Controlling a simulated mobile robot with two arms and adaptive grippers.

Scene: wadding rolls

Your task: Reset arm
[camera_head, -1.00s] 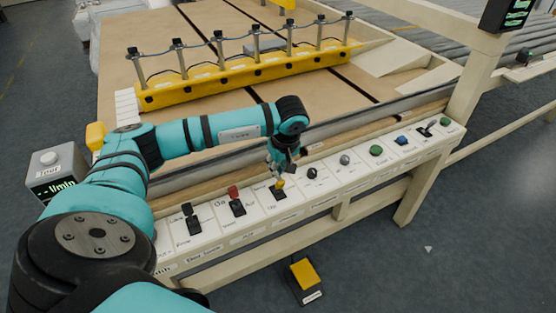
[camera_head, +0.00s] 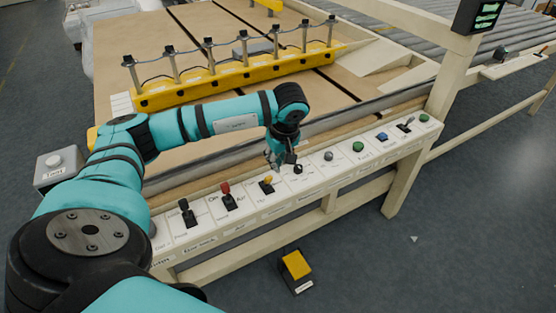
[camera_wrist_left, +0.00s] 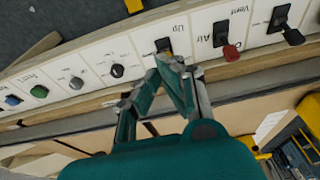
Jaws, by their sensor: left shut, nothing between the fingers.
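My left arm reaches from the left over the white control panel (camera_head: 300,183). Its gripper (camera_head: 276,164) is shut and empty, just behind and above the panel, near the yellow-tipped lever (camera_head: 267,181). In the left wrist view the gripper's fingertips (camera_wrist_left: 172,64) come together close to the lever labelled Up (camera_wrist_left: 164,45), with nothing between them. A gap shows between gripper and lever in the head view. My right gripper is not in view.
On the panel are a black lever (camera_head: 187,213), a red-tipped lever (camera_head: 227,196) and several knobs, including a green one (camera_head: 358,147). Behind is a yellow bar with upright posts (camera_head: 215,79). A yellow pedal (camera_head: 296,264) lies on the floor. A grey button box (camera_head: 57,169) stands at left.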

